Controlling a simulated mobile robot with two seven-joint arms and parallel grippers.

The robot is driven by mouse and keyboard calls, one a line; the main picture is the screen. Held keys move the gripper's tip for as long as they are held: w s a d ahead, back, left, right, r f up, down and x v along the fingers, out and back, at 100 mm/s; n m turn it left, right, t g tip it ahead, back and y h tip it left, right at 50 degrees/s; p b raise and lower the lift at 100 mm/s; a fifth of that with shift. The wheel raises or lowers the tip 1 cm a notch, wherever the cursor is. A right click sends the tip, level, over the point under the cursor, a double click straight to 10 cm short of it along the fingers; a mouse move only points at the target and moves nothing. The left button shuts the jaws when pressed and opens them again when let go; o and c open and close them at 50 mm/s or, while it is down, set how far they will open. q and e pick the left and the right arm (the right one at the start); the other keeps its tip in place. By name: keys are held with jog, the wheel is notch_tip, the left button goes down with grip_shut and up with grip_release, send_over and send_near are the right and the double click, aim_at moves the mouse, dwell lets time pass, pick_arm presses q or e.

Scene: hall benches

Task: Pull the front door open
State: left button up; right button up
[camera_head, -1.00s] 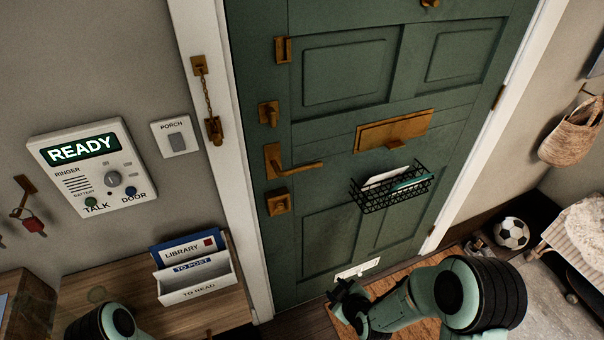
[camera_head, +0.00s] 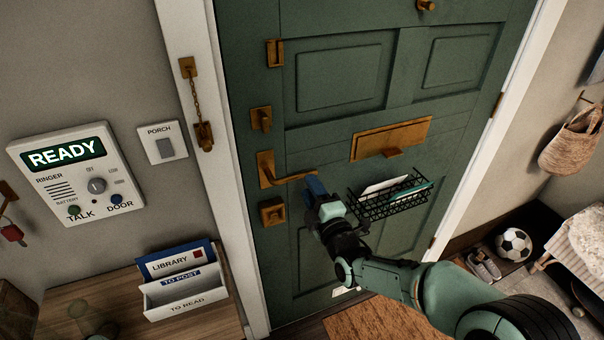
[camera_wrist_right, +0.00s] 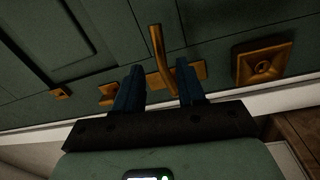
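The green front door (camera_head: 345,122) stands shut in its white frame. Its brass lever handle (camera_head: 268,172) is at the door's left edge, and it also shows in the wrist view (camera_wrist_right: 157,50). My right gripper (camera_head: 316,190) is at the lever's free end, fingers towards the door. In the wrist view my right gripper (camera_wrist_right: 158,82) is open, with the lever in line with the gap between its blue fingers. I cannot tell whether they touch it. My left gripper is out of view.
A brass latch (camera_head: 261,119) and a lock (camera_head: 272,212) flank the handle. The chain (camera_head: 196,100) hangs on the frame. A wire basket (camera_head: 385,208) is right of my gripper. A letter holder (camera_head: 185,295) stands at lower left. A mat (camera_head: 385,322) lies before the door.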

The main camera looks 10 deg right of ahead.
aim_at(302, 175)
jog(key=x, duration=0.6)
jog(key=shift+p, duration=0.35)
jog(key=shift+c, duration=0.3)
grip_shut()
